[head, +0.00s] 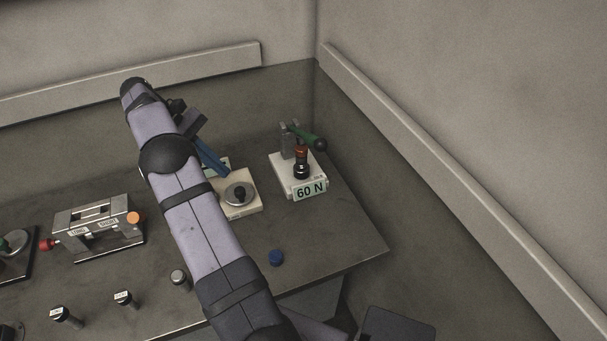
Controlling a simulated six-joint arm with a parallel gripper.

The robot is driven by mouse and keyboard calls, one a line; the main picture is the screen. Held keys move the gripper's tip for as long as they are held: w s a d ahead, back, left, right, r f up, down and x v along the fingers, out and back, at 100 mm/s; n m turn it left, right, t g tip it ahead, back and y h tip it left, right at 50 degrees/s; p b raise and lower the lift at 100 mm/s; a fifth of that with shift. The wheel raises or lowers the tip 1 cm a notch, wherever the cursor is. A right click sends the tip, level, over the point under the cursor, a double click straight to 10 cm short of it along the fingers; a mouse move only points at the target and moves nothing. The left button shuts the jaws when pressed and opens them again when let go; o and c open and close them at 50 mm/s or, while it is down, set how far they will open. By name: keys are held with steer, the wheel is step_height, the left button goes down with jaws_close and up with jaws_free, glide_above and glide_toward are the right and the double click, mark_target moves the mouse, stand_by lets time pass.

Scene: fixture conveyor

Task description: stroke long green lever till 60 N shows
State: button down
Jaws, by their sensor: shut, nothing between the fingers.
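The green lever (303,134) is at the back right of the table, pivoted at a grey upright bracket. It slopes down to the right and ends in a dark ball knob. It belongs to a white-based device (284,181) carrying an orange and black upright part (301,160). The display (310,191) on its front reads 60 N. My gripper (224,172), with blue fingers, is shut and empty, left of the device and apart from the lever. My arm partly hides the gripper's surroundings.
A cream block with a round metal dial (239,193) stands just below my gripper. A metal box (97,229) with red and orange ends stands at left. A wall rail runs along the right.

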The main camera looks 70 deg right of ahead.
mark_target(304, 138)
steer(key=s+a+f+n+g+h+b, duration=0.2)
steer(key=s+a+f, duration=0.1)
steer(key=s+d+n+g+h, duration=0.3)
steer(key=s+n+h, duration=0.6)
steer(key=n, duration=0.5)
steer(key=shift+s+d+h, duration=0.3)
steer(key=shift+d+h, duration=0.3)
steer(key=shift+d, duration=0.25)
steer(key=s+d+r+p, duration=0.3)
steer(key=s+d+p, duration=0.3)
steer(key=d, duration=0.3)
steer(key=shift+s+r, duration=0.15)
steer(key=shift+r, duration=0.25)
steer(key=shift+r, duration=0.1)
